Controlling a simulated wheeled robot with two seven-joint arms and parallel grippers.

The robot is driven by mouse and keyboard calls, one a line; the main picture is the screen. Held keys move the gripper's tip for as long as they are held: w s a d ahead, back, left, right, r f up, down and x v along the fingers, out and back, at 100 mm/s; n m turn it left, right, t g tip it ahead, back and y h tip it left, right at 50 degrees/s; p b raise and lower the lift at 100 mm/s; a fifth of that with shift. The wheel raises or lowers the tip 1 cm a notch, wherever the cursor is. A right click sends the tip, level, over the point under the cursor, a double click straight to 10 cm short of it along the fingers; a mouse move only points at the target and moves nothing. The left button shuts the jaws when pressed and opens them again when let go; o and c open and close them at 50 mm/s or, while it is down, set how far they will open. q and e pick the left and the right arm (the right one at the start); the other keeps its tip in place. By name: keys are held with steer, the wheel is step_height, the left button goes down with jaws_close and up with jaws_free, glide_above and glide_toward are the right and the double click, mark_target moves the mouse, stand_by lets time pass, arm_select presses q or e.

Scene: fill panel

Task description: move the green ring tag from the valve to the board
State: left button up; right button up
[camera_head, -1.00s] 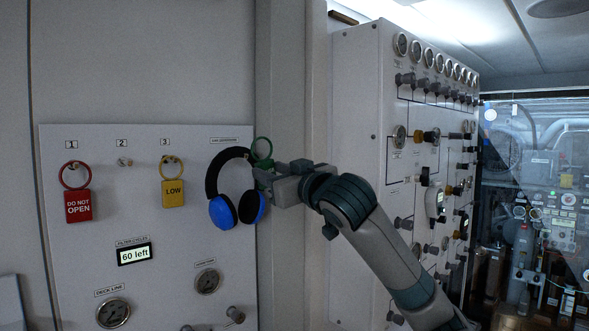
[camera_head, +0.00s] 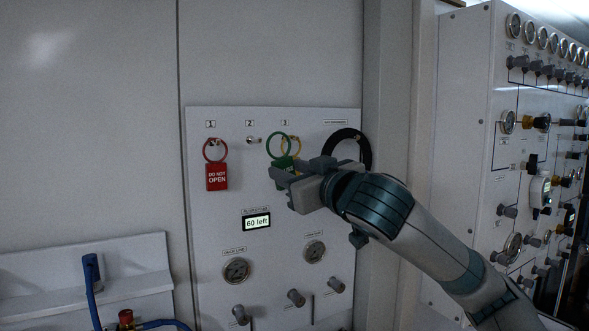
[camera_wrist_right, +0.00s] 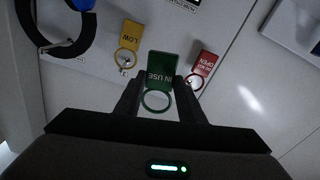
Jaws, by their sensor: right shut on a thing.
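The green ring tag, a green "IN USE" plate (camera_wrist_right: 162,70) with a green ring (camera_head: 279,146), is held in my right gripper (camera_head: 283,174). In the right wrist view the tag sits between the two fingers (camera_wrist_right: 158,98), with its ring toward the palm. In the head view it is in front of the board (camera_head: 210,275), overlapping the yellow tag at hook 3. Hook 2 (camera_head: 252,140) on the board is bare. The valve cannot be picked out for certain. My left gripper is not in view.
A red "DO NOT OPEN" tag (camera_head: 217,177) hangs on hook 1. The yellow "LOW" tag (camera_wrist_right: 132,34) hangs on hook 3. Gauges and knobs line the lower board. A tall valve panel (camera_head: 465,130) stands at the right.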

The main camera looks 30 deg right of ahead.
steer(key=shift+d, duration=0.1)
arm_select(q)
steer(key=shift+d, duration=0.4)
arm_select(e)
steer(key=shift+w, duration=0.15)
steer(key=shift+w, duration=0.3)
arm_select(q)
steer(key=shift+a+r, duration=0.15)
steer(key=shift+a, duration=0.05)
arm_select(e)
steer(key=w+f, duration=0.1)
steer(key=w, duration=0.9)
steer(key=shift+w+d+f, duration=0.15)
steer(key=shift+w+d, duration=0.05)
steer(key=shift+d, duration=0.1)
stand_by(0.6)
stand_by(0.5)
